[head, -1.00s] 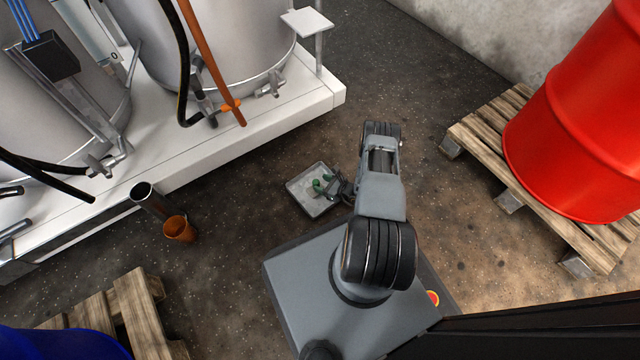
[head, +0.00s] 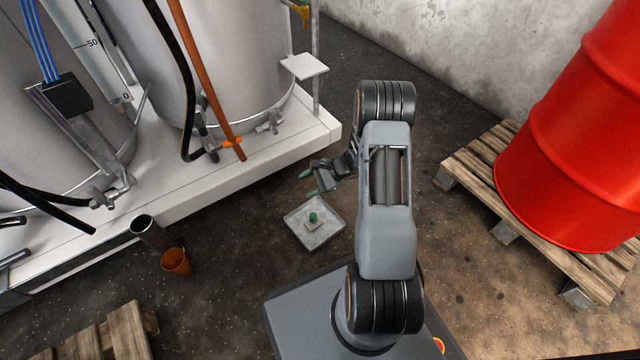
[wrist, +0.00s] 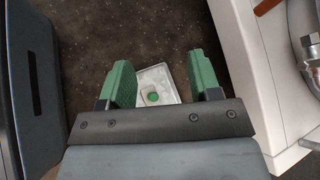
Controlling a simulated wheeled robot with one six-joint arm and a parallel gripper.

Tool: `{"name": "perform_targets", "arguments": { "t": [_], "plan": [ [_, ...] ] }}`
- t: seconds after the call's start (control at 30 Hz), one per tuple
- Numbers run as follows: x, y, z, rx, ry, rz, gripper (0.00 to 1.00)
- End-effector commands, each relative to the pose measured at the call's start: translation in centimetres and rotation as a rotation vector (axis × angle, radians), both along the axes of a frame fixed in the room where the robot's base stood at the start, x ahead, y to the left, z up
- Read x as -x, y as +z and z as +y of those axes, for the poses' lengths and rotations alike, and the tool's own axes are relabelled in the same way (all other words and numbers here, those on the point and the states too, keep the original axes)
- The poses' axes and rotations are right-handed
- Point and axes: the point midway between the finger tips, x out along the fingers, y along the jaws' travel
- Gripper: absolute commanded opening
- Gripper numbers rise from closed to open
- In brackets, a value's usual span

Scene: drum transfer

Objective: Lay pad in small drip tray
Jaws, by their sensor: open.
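The small drip tray (head: 328,234) is a shallow, square grey tray on the floor in front of my base. It shows between my fingers in the wrist view (wrist: 154,77). The pad (head: 309,225) is a small pale piece with a green knob on top, lying inside the tray. It also shows in the wrist view (wrist: 145,93). My gripper (head: 308,183) has green fingertips and is open and empty. It is raised above the tray, apart from the pad. In the wrist view my gripper (wrist: 163,76) has its fingers spread wide with the pad beyond them.
A white platform (head: 250,157) with steel tanks is at the left. A red drum (head: 570,140) stands on a wooden pallet (head: 465,165) at the right. Dark floor around the tray is clear.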

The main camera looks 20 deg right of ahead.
Motion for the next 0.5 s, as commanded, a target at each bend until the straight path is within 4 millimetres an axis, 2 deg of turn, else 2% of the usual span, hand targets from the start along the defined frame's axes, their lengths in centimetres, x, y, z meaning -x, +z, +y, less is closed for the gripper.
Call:
{"name": "perform_targets", "arguments": {
  "t": [0.03, 0.2, 0.4, 0.5],
  "plan": [
    [0.5, 3.1, 1.2, 0.065, 0.103, -0.043, 0.57],
    [4.4, 10.8, 4.1, 0.310, 0.441, -0.168, 0.57],
    [10.0, 17.4, 5.5, 0.621, 0.780, -0.333, 0.57],
    [12.4, 19.6, 5.5, 0.767, 0.912, -0.413, 0.57]
  ]
}}
